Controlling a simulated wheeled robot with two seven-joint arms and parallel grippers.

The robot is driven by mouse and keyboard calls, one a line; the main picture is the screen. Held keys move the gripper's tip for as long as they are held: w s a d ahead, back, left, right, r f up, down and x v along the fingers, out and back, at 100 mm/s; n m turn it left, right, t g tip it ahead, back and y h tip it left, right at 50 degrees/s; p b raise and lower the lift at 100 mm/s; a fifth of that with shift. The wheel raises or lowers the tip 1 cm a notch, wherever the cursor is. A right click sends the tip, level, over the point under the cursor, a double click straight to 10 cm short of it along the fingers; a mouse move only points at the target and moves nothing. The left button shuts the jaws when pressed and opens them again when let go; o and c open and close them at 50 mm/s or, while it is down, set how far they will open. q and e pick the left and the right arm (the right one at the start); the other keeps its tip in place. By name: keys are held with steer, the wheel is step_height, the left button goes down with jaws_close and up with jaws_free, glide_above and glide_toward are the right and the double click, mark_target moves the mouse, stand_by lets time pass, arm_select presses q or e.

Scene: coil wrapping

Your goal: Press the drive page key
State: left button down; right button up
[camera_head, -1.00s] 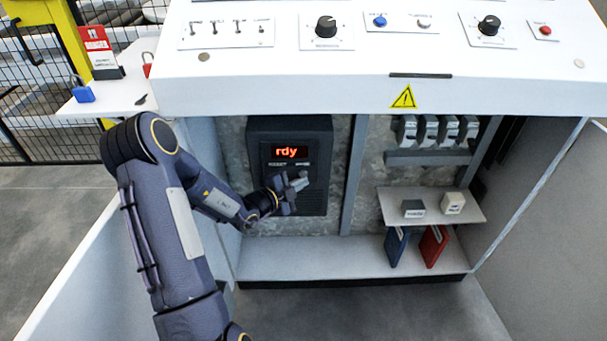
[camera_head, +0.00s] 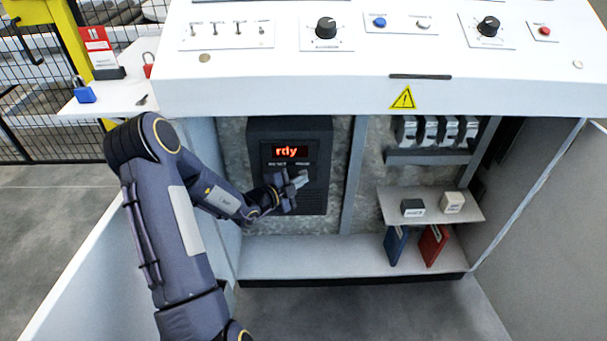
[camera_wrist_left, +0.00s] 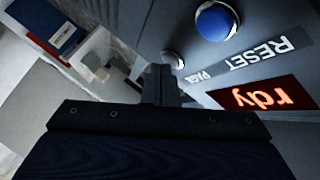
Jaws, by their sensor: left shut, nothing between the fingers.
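The dark drive unit (camera_head: 318,190) is mounted on the back wall of the open cabinet. Its lit red display (camera_head: 290,151) reads "rdy", and it also shows upside down in the left wrist view (camera_wrist_left: 264,95). In that view the round blue RESET key (camera_wrist_left: 215,21) and the smaller pale PAGE key (camera_wrist_left: 173,60) are seen on the drive face. My left gripper (camera_head: 301,181) is shut and empty in front of the drive, below the display. In the left wrist view its fingertips (camera_wrist_left: 160,78) are right beside the PAGE key; I cannot tell whether they touch it. My right gripper is not in view.
The white console (camera_head: 300,90) overhangs the cabinet. A small shelf (camera_head: 432,207) holds two little boxes, with a blue folder (camera_head: 396,245) and a red folder (camera_head: 433,246) below. Breakers (camera_head: 438,130) sit at upper right. A side ledge (camera_head: 110,104) carries padlocks.

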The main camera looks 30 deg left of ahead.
arm_select(q)
steer(key=shift+w+a, duration=0.1)
stand_by(0.4)
steer(key=shift+s+d+p, duration=0.3)
steer(key=shift+s+d, duration=0.15)
steer(key=shift+s, duration=0.3)
steer(key=s+d, duration=0.1)
steer(key=s, duration=0.2)
steer(key=s+d, duration=0.1)
steer(key=shift+s+d+p, duration=0.15)
steer(key=shift+d+p, duration=0.15)
steer(key=shift+p, duration=0.1)
stand_by(0.5)
